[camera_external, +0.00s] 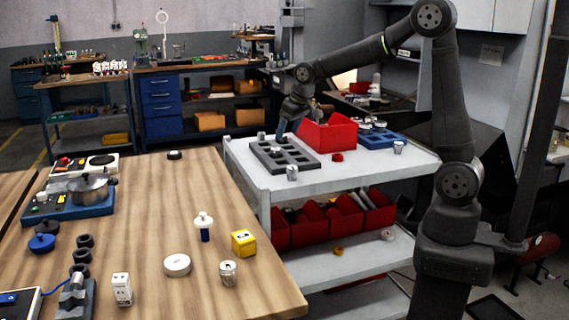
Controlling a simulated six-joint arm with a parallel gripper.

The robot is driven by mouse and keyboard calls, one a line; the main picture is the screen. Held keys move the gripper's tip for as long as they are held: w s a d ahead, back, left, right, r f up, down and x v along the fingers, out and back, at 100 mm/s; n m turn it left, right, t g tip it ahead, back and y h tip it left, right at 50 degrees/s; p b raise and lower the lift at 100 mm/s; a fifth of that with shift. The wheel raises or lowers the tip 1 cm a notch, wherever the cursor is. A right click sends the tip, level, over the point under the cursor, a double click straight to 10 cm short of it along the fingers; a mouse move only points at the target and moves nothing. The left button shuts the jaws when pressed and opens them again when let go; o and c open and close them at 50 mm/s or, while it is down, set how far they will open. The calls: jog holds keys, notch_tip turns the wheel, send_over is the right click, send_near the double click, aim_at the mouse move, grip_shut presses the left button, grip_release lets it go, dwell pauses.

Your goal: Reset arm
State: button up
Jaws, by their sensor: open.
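My arm reaches from the right of the picture over the white cart (355,172). My gripper (287,128) points down, just above the back part of a grey tray with square pockets (258,150). It is open, and I see nothing held in it. It is small in the picture, and I cannot tell whether the fingertips touch the tray. A red bin (335,139) stands just right of my gripper on the cart top.
A blue tray (374,141), metal cylinders (292,173) and a red ring (337,157) also sit on the cart top. More red bins (307,222) fill the shelf below. The wooden table (150,210) at left holds a pot (88,188), a yellow box (244,243) and several small parts.

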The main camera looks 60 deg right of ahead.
jog(key=s+d+m+h, duration=0.1)
jog(key=s+d+m, duration=0.2)
jog(key=s+d, duration=0.4)
jog(key=d, duration=0.3)
jog(key=shift+r, duration=0.15)
jog(key=shift+o, duration=0.3)
